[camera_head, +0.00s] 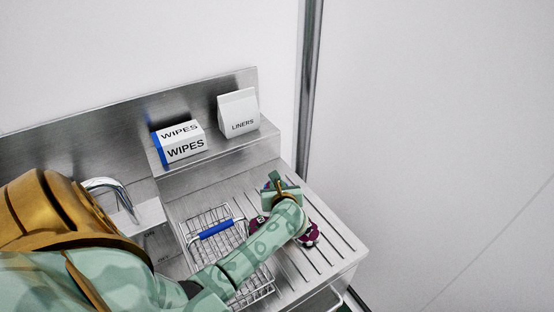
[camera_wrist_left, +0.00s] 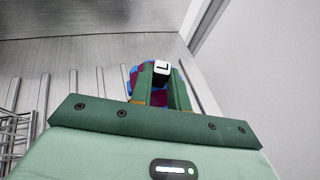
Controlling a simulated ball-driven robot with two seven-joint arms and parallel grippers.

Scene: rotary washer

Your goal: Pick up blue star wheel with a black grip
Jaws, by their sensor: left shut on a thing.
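My left gripper (camera_head: 283,187) is over the far right part of the ribbed drainboard, its arm reaching in from the left. In the left wrist view its green fingers (camera_wrist_left: 162,92) are shut on a small upright grip with a pale top and a black mark (camera_wrist_left: 162,68). A blue and maroon wheel (camera_wrist_left: 128,76) shows around and behind the fingers, mostly hidden. Its full outline and whether it touches the board cannot be told. My right gripper is not in view.
A wire basket (camera_head: 205,220) with a blue handle (camera_head: 216,229) stands left of my forearm. A WIPES box (camera_head: 184,147) and a LINERS box (camera_head: 239,113) sit on the raised back shelf. A curved tap (camera_head: 106,184) is at left.

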